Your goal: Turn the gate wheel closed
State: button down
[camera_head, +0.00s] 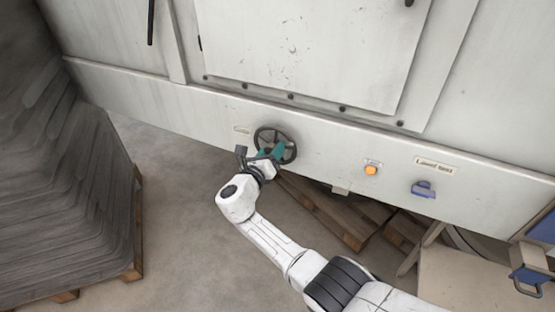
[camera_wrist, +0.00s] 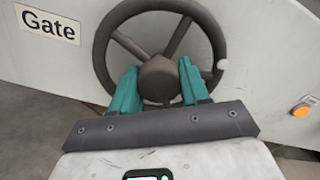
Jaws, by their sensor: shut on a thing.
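The gate wheel (camera_head: 289,139) is a dark spoked handwheel on the front of the pale machine. In the wrist view the wheel (camera_wrist: 103,47) fills the upper middle, with a round hub (camera_wrist: 158,76) and a small pale knob on its right rim. A label reading "Gate" (camera_wrist: 49,24) is to its left. My gripper (camera_wrist: 157,84) has teal fingers, one on each side of the hub, and is shut on it. In the head view my gripper (camera_head: 270,153) is at the wheel's lower part. The lower rim is partly hidden behind the fingers.
An orange button (camera_head: 371,170) and a blue knob (camera_head: 423,189) are on the panel to the right. A wrapped stack (camera_head: 60,190) on a pallet stands at left. Wooden pallets (camera_head: 325,212) lie under the machine. Floor between stack and arm is clear.

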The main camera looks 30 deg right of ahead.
jog(key=shift+n, duration=0.9)
jog(key=n+p, duration=0.2)
jog(key=n, duration=0.1)
jog(key=shift+s+n, duration=0.15)
jog(key=shift+n, duration=0.25)
jog(key=n+p, duration=0.2)
jog(key=n, duration=0.3)
jog(key=shift+d+n, duration=0.15)
jog(key=shift+n, duration=0.55)
jog(key=c, duration=0.6)
grip_release()
jog(key=shift+r, duration=0.15)
